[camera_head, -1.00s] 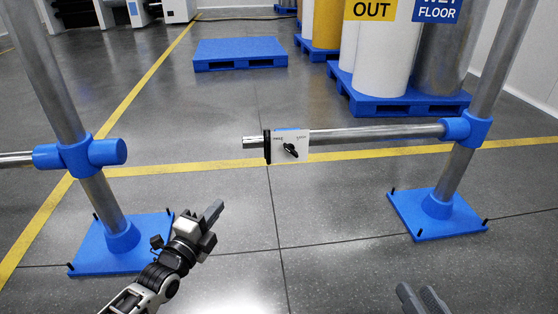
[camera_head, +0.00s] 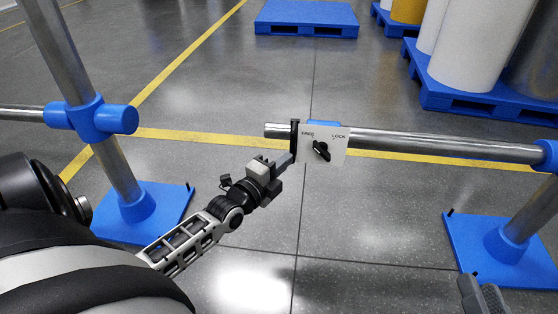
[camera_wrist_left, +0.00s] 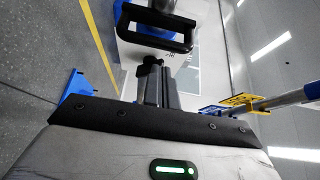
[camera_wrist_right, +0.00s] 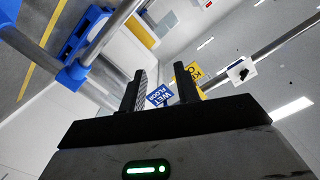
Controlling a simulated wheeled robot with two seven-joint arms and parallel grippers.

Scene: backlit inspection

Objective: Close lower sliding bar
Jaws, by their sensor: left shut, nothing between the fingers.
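The lower sliding bar (camera_head: 430,145) is a silver tube running left from the right post's blue fitting. A white plate marked FREE and LOCK (camera_head: 335,148) carries a black knob (camera_head: 321,151); a black handle (camera_head: 294,136) stands at its left edge. The bar's free end is apart from the left post's blue socket (camera_head: 118,118). My left gripper (camera_head: 283,166) is shut and empty, just below and left of the handle; whether it touches cannot be told. In the left wrist view the handle (camera_wrist_left: 155,20) loops beyond the fingertips. My right gripper (camera_wrist_right: 160,85) is open and empty.
Posts stand on blue base plates (camera_head: 155,212) at left and right (camera_head: 500,250). A blue pallet (camera_head: 305,18) lies behind, and another blue pallet (camera_head: 470,100) bears drums at back right. The floor between the posts is clear.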

